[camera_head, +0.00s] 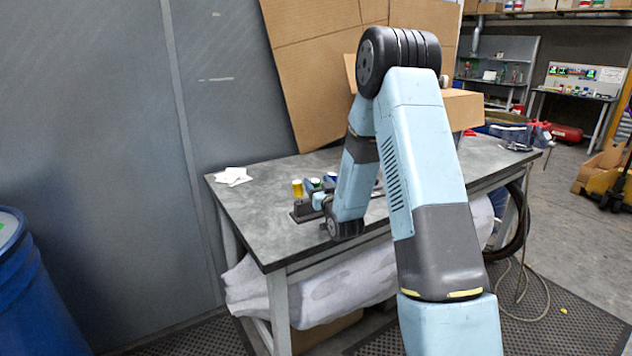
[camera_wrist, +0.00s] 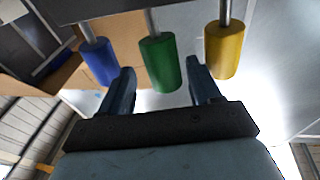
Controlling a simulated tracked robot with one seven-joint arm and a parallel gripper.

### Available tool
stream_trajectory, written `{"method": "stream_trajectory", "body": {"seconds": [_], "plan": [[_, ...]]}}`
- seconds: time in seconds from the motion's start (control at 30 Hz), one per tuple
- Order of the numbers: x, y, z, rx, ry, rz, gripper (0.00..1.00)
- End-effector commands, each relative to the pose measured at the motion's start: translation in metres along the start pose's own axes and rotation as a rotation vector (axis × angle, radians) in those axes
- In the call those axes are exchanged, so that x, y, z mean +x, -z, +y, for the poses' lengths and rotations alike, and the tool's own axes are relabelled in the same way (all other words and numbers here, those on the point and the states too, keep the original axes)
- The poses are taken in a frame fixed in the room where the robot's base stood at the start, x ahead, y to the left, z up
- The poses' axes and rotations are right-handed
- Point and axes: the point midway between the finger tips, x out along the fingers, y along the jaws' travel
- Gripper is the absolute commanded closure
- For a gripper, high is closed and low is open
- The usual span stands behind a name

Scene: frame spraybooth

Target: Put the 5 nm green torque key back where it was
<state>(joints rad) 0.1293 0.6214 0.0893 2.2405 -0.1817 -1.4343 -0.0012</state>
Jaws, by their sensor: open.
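The green torque key (camera_wrist: 160,64) shows in the wrist view with its shaft running into a dark rack (camera_wrist: 110,8) at the picture's top. It is between a blue-handled key (camera_wrist: 100,62) and a yellow-handled key (camera_wrist: 224,50). My gripper (camera_wrist: 160,68) is open, with one finger on each side of the green handle. Gaps show between the handle and both fingers. In the head view the rack (camera_head: 302,212) stands on the table, with the yellow handle (camera_head: 297,188) and green handle (camera_head: 316,183) upright. My arm partly hides the rack there.
The grey table (camera_head: 265,235) has bare room at its front left. White papers (camera_head: 232,176) lie at its back left corner. Large cardboard (camera_head: 305,70) leans behind, and a blue barrel (camera_head: 40,290) stands at the left.

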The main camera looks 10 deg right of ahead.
Motion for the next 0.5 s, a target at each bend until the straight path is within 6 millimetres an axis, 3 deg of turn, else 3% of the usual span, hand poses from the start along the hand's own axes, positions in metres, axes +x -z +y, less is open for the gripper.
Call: {"method": "stream_trajectory", "body": {"seconds": [0.3,0.5], "plan": [[-0.065,0.000,0.000,0.000,-0.001,-0.003,0.37],[-0.096,0.000,0.000,0.001,0.000,-0.002,0.37]]}}
